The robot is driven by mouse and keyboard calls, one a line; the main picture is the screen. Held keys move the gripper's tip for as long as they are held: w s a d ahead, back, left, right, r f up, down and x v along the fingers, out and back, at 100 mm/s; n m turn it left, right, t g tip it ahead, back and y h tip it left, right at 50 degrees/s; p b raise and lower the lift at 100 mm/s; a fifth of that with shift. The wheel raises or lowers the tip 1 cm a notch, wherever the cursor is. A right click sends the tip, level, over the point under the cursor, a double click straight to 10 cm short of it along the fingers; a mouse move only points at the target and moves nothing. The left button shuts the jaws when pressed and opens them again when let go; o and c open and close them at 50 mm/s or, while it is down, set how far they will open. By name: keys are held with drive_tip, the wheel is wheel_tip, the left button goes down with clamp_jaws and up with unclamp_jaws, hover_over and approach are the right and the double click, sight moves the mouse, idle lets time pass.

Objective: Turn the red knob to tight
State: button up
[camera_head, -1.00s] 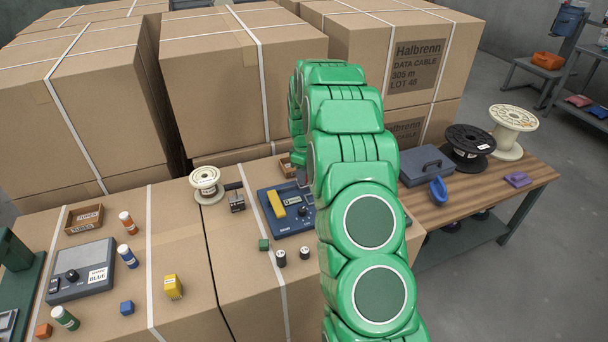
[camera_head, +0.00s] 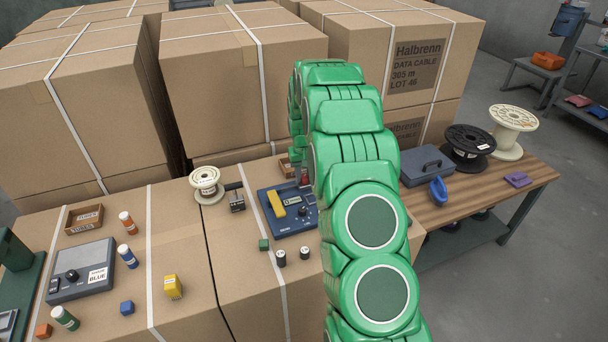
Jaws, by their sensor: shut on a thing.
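The blue panel (camera_head: 284,212) lies on the cartons in the middle, with a yellow bar (camera_head: 275,204) and a small display (camera_head: 291,201) on it. My green arm comes down in front of the panel's right side. My gripper (camera_head: 304,173) shows only as a small part at the panel's far right corner, and the arm covers most of it. A bit of the red knob (camera_head: 305,180) shows there, with my gripper shut on it. The knob's marks and its angle are hidden.
A cream spool (camera_head: 206,184) and a small grey lever device (camera_head: 236,199) stand left of the panel. A green cube (camera_head: 264,245) and two dark cylinders (camera_head: 281,258) lie in front. Tall cartons (camera_head: 240,80) rise behind. A wooden bench (camera_head: 480,190) stands at right.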

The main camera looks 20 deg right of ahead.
sight(304, 176)
drive_tip(key=m, duration=0.5)
drive_tip(key=shift+m, duration=0.4)
idle(0.4)
drive_tip(key=o, duration=1.1)
drive_tip(key=shift+c, duration=0.2)
drive_tip(key=shift+r, duration=3.95)
